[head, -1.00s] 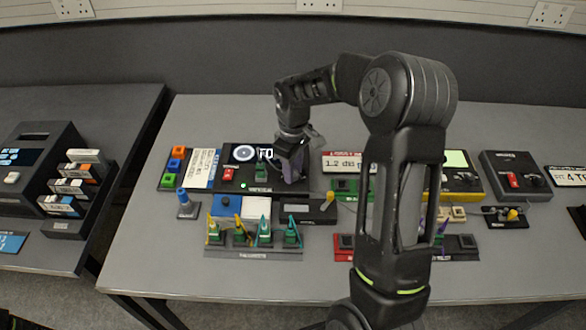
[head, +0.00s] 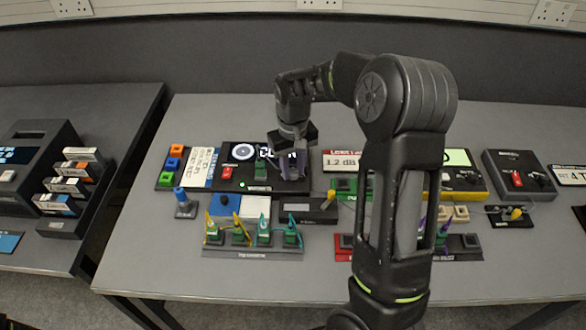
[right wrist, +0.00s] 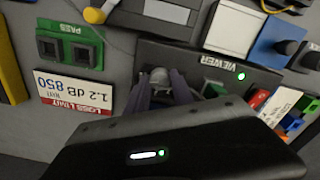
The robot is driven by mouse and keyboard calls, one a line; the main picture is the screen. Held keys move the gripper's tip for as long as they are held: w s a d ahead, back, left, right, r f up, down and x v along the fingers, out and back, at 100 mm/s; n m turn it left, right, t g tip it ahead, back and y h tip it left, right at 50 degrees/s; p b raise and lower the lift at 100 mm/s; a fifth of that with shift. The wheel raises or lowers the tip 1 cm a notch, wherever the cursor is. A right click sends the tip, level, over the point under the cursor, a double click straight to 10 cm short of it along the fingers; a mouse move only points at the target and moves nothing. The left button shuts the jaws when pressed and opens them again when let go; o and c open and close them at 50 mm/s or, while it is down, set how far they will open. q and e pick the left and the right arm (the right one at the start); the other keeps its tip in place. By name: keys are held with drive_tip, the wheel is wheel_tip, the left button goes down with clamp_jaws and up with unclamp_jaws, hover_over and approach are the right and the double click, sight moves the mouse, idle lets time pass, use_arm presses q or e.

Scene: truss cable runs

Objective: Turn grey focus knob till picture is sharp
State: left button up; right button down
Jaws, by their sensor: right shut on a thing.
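The black viewer (head: 240,183) stands in the back row of the table. Its screen (head: 243,152) shows a white ring and part of large white lettering; my gripper hides the rest, and I cannot tell how sharp it is. My right gripper (head: 292,172) is over the viewer's right end. In the right wrist view, its purple fingers are shut on the grey focus knob (right wrist: 160,77), one on each side. The viewer's label and a lit green lamp (right wrist: 241,76) show beside it there. My left gripper is not in view.
A red switch (head: 227,172) and a green block (head: 260,169) sit on the viewer left of my gripper. A loss-limit card (head: 343,162) lies to the right. Green connectors on a rack (head: 250,250) stand in front. The table's front strip is clear.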

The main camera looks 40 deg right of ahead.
sight(293, 171)
drive_tip(key=shift+m, duration=0.6)
drive_tip(key=shift+r, duration=0.1)
drive_tip(key=c, duration=1.1)
unclamp_jaws()
drive_tip(key=shift+r+b, duration=0.4)
drive_tip(key=shift+r, duration=3.45)
